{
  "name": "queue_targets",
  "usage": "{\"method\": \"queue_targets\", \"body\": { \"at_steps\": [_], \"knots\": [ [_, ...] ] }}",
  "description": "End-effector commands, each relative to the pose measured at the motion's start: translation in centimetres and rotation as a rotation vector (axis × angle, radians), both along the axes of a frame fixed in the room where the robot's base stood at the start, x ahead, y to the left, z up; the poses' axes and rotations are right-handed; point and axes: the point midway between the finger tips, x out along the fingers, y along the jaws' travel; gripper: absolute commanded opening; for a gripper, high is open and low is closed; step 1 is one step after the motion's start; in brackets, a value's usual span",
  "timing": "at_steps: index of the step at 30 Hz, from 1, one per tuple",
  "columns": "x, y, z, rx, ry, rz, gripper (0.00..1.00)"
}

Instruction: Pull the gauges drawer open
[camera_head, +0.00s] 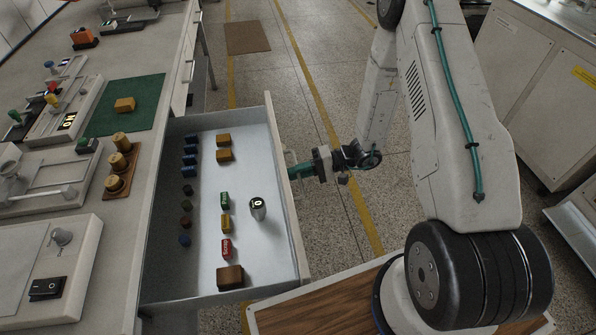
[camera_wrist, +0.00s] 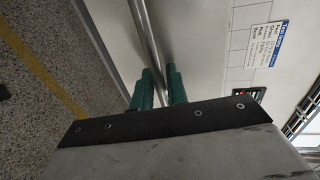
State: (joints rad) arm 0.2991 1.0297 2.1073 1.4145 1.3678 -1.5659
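A drawer (camera_head: 285,195) is pulled well out from the bench on the left, its inside in plain view. I cannot read a label naming it as the gauges drawer. My gripper (camera_head: 298,171) is at the outer side of the drawer front. In the wrist view, the green fingers of my gripper (camera_wrist: 159,76) lie on both sides of a metal bar handle (camera_wrist: 146,30), close against it.
The drawer holds several small blue, orange and dark blocks, a green can (camera_head: 225,201), a red can (camera_head: 226,248), a silver cylinder (camera_head: 258,209) and a brown block (camera_head: 230,277). The bench top (camera_head: 60,220) carries fixtures and a green mat (camera_head: 140,118).

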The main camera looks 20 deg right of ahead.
Motion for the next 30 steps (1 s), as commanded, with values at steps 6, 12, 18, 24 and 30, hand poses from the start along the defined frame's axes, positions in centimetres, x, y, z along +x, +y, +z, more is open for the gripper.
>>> {"method": "queue_targets", "body": {
  "at_steps": [6, 12, 18, 24, 30],
  "knots": [
    [0.0, 0.0, 0.0, 0.000, 0.000, -0.002, 0.26],
    [0.1, -0.8, 0.2, 0.000, -0.001, -0.007, 0.26],
    [-0.4, -4.1, 0.8, 0.000, -0.003, -0.009, 0.26],
    [-0.9, -6.8, 1.4, 0.000, -0.001, -0.005, 0.26],
    [-1.1, -7.7, 1.6, 0.000, -0.001, -0.003, 0.26]
  ]
}}
